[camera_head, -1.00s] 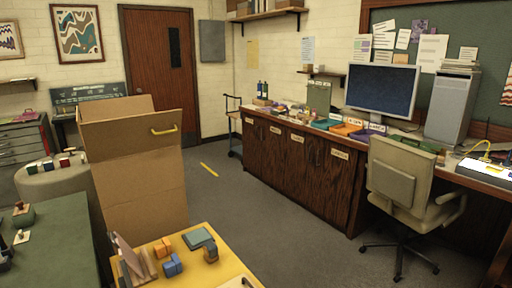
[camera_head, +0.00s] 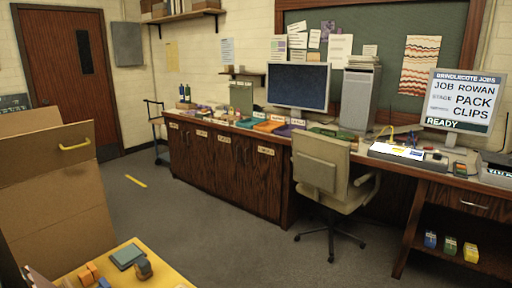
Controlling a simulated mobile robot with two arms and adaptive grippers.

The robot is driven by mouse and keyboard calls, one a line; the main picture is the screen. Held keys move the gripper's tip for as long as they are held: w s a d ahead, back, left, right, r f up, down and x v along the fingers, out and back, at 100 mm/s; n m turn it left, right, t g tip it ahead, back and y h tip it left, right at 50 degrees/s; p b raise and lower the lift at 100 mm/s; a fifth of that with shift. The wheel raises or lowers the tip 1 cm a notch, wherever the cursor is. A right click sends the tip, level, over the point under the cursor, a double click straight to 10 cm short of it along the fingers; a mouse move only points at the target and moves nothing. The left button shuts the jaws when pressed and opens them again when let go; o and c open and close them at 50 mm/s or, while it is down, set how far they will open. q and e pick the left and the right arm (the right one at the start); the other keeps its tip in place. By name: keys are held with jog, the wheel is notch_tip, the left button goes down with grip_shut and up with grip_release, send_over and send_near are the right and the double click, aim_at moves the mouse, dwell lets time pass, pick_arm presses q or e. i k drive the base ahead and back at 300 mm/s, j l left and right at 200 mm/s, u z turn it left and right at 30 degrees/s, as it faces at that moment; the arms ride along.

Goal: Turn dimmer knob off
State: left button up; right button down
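I cannot pick out a dimmer knob for certain at this distance. A lit white panel (camera_head: 396,152) lies on the right part of the long desk, with a yellow cord at its back. A small dark part (camera_head: 436,156) sits at its right end; it is too small to tell whether it is a knob. Neither of my grippers is in view.
A beige office chair (camera_head: 322,175) stands before the desk (camera_head: 228,155). A monitor (camera_head: 297,86), a computer tower (camera_head: 357,101) and a job screen (camera_head: 459,101) stand on it. A cardboard box (camera_head: 55,215) and yellow table (camera_head: 160,274) are at the lower left. The middle floor is clear.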

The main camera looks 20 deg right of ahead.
aim_at(436, 156)
jog(key=z, duration=1.6)
jog(key=i+l+u, duration=0.1)
jog(key=i, duration=0.3)
jog(key=i+l+u, duration=0.1)
jog(key=i, duration=0.25)
jog(key=i+l+u, duration=0.15)
jog(key=i, duration=0.25)
jog(key=l, duration=0.1)
